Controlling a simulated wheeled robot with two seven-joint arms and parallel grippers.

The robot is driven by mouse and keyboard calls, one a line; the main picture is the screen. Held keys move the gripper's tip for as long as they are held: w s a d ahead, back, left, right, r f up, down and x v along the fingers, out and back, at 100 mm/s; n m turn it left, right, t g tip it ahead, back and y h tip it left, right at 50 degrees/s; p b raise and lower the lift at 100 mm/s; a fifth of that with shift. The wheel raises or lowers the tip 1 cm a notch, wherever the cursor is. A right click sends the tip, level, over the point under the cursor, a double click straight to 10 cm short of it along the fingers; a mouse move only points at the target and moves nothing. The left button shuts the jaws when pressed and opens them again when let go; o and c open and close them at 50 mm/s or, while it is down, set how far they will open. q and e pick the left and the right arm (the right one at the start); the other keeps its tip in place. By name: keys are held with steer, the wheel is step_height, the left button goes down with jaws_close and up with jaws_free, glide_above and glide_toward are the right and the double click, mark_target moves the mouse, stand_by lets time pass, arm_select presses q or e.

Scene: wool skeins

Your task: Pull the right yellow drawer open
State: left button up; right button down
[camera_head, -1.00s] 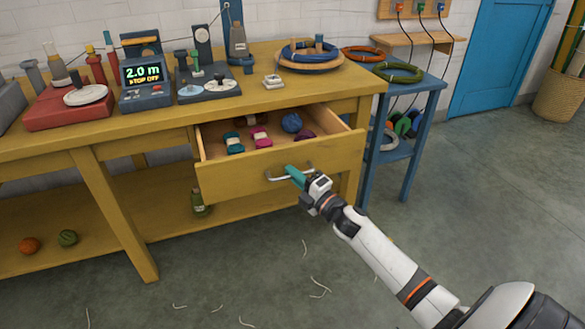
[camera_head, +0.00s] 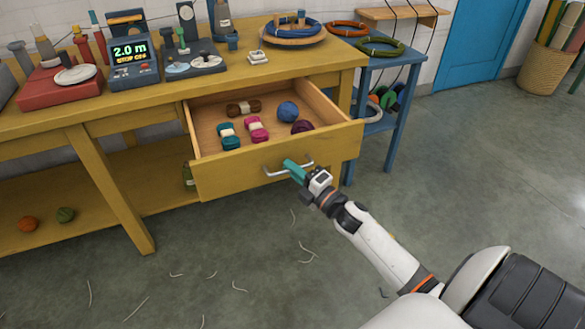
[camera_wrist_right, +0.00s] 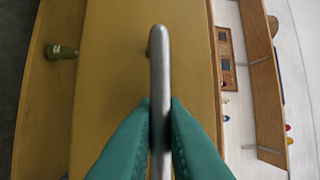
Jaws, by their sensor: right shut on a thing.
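The yellow drawer (camera_head: 230,176) in the right part of the yellow workbench stands well open. Its metal bar handle (camera_head: 276,173) is on the front panel. My right gripper (camera_head: 293,169) has its teal fingers shut on this handle. In the right wrist view, the handle (camera_wrist_right: 160,85) runs between the two teal fingertips (camera_wrist_right: 160,125), which touch it on both sides. Inside the drawer lie a teal skein (camera_head: 228,136), a pink skein (camera_head: 256,130), a brown skein (camera_head: 243,108), a blue ball (camera_head: 288,111) and a dark purple ball (camera_head: 302,127). My left gripper is out of view.
The bench top (camera_head: 225,67) carries a red scale, a display unit and a round tray of blue coil. A blue side table (camera_head: 399,75) stands right of the drawer. The floor in front is clear apart from yarn scraps.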

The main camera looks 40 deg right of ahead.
steer(key=c, duration=1.5)
jaws_free()
